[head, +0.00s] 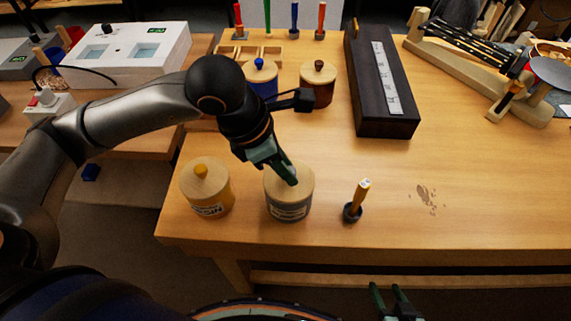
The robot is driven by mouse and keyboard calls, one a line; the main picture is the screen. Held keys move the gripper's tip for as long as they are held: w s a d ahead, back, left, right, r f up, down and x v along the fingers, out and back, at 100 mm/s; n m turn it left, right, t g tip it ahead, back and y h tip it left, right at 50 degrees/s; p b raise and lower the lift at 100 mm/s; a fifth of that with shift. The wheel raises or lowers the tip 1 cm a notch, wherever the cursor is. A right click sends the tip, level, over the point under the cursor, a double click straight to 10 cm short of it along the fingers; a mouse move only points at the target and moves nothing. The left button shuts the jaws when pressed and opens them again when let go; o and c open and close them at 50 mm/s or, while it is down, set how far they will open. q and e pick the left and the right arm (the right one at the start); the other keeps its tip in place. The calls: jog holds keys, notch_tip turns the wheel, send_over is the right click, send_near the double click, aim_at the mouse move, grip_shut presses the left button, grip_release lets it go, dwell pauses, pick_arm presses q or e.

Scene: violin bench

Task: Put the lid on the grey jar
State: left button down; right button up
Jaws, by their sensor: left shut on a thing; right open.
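The grey jar (289,208) stands near the front edge of the wooden table, with a label on its front. A pale wooden lid (304,183) is level over its mouth; I cannot tell whether it is fully seated or slightly above the rim. My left gripper (290,178) reaches down from above and is shut on the lid's knob, which the fingers hide. My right gripper (390,292) is open and empty, low in front of the table's front edge.
A yellow lidded jar (206,191) stands close to the left. A small dark pot with a brush (354,206) is to the right. Behind are a blue jar (261,76), a brown jar (317,86) and a long dark case (380,85).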

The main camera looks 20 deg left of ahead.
pick_arm(q)
jog(key=shift+f+b, duration=0.2)
jog(key=shift+b, duration=0.6)
dwell(0.8)
dwell(0.3)
jog(key=c, duration=0.6)
grip_release()
jog(key=shift+o, duration=0.4)
jog(key=o, duration=0.4)
jog(key=shift+r, duration=0.2)
jog(key=shift+r+p, duration=2.1)
jog(key=shift+r, duration=1.25)
